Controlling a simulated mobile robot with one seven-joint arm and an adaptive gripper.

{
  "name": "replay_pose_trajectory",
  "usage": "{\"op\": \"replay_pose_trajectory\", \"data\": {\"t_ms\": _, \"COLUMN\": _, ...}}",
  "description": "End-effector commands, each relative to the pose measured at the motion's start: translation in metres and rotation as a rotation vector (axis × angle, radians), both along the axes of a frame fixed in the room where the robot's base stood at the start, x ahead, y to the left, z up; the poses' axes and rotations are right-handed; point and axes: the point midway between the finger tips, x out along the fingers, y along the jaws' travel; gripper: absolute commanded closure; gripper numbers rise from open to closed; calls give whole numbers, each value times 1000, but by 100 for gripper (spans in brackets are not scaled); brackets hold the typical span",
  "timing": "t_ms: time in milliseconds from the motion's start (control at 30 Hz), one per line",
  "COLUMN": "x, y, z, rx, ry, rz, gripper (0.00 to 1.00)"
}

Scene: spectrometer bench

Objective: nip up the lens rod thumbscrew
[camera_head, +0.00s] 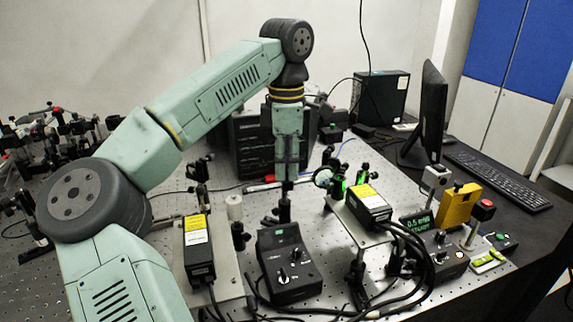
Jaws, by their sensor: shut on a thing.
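My gripper (287,184) points straight down over the middle of the perforated bench. Its fingers are together on a small dark part at the top of a short black post holder (285,211). This part appears to be the lens rod thumbscrew, but it is mostly hidden by the fingers and too small to make out clearly. The post holder stands upright on the bench. A round lens in a mount (323,178) is to the right of my gripper, apart from it.
A black control box (288,265) with knobs stands just in front. Black modules with yellow labels (197,245) (368,203) flank it on plates. Black cables (425,275) run at front right. A dark instrument (252,150) stands behind my gripper. A monitor (431,110) is at right.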

Motion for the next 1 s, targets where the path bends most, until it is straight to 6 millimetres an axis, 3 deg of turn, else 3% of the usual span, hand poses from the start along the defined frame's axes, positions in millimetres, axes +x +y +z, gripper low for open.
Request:
{"op": "replay_pose_trajectory", "data": {"t_ms": 167, "x": -1, "y": 0, "z": 0, "rx": 1, "ry": 2, "rz": -1, "gripper": 100}}
{"op": "replay_pose_trajectory", "data": {"t_ms": 200, "x": -1, "y": 0, "z": 0, "rx": 1, "ry": 2, "rz": -1, "gripper": 86}}
{"op": "replay_pose_trajectory", "data": {"t_ms": 500, "x": 0, "y": 0, "z": 0, "rx": 1, "ry": 1, "rz": 1, "gripper": 66}}
{"op": "replay_pose_trajectory", "data": {"t_ms": 833, "x": 0, "y": 0, "z": 3, "rx": 1, "ry": 0, "rz": 2, "gripper": 66}}
{"op": "replay_pose_trajectory", "data": {"t_ms": 1000, "x": 0, "y": 0, "z": 26, "rx": 1, "ry": -3, "rz": 2, "gripper": 66}}
